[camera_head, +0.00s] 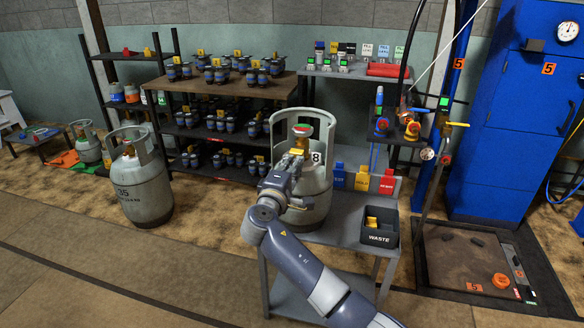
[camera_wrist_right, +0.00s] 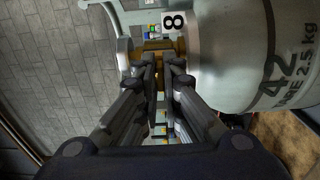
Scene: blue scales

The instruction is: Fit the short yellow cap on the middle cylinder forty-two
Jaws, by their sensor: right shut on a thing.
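Cylinder forty-two, a grey gas cylinder (camera_head: 317,203) with an open collar and a red and green top, stands upright on the grey bench. Its "42" marking shows on its wall in the right wrist view (camera_wrist_right: 235,75). My right gripper (camera_head: 292,161) is at the front of the cylinder's valve, inside the collar opening. In the right wrist view, the fingertips (camera_wrist_right: 162,68) are close together on a small yellow piece, the short yellow cap (camera_wrist_right: 158,56), against the brass-coloured valve. The fingers partly hide it, so I cannot tell how far it is seated. My left gripper is out of view.
The grey bench (camera_head: 345,235) also holds a dark waste bin (camera_head: 379,239) with yellow pieces inside, and blue, yellow and red boxes (camera_head: 362,178) behind. A shelf (camera_head: 226,86) of valves stands behind. Cylinder 35 (camera_head: 140,187) stands on the floor at left.

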